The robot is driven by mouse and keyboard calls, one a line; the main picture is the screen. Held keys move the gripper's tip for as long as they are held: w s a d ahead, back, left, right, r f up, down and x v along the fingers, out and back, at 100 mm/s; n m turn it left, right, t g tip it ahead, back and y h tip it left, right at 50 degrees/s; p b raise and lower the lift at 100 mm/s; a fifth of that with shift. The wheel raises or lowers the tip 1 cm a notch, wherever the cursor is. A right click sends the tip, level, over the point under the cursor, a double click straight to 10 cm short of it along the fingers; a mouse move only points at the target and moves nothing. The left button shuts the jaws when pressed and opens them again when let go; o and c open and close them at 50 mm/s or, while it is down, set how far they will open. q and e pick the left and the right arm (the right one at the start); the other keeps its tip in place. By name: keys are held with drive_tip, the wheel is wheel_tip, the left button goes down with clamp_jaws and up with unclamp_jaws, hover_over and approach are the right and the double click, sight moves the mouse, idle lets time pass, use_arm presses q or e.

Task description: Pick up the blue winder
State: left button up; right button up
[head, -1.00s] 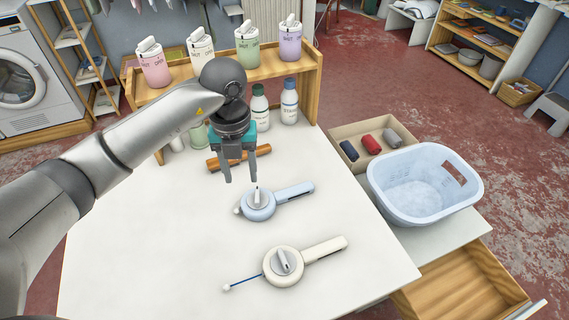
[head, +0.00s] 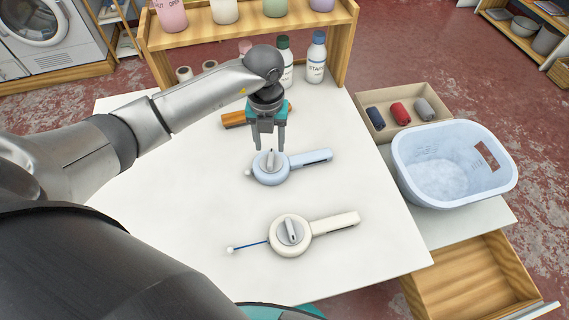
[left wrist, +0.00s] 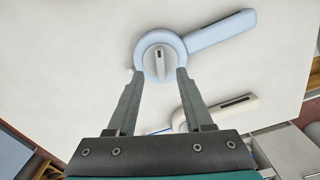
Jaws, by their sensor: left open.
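The blue winder (head: 270,175) lies flat on the white table (head: 190,220). It is a pale blue disc with a grey knob on top and a slotted handle pointing right. My left gripper (head: 270,148) is open and empty, fingers pointing down, just above the back of the winder's disc. In the left wrist view the blue winder (left wrist: 205,35) shows beyond the two fingertips (left wrist: 158,72), with its knob roughly between them. I see no contact. My right gripper is out of view.
A cream winder (head: 290,235) with a blue cord lies nearer on the table. A wooden roller (head: 233,120) is behind my gripper. Bottles (head: 316,60) stand by the wooden shelf (head: 345,40). A blue basket (head: 405,175), a box of rolls (head: 375,135) and an open drawer (head: 440,285) are right.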

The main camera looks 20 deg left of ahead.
sight(271, 154)
use_arm(q)
drive_tip(key=f+b, duration=0.1)
drive_tip(key=f, duration=0.4)
drive_tip(key=shift+w, duration=0.2)
drive_tip(key=shift+c, duration=0.3)
clamp_jaws()
idle(0.9)
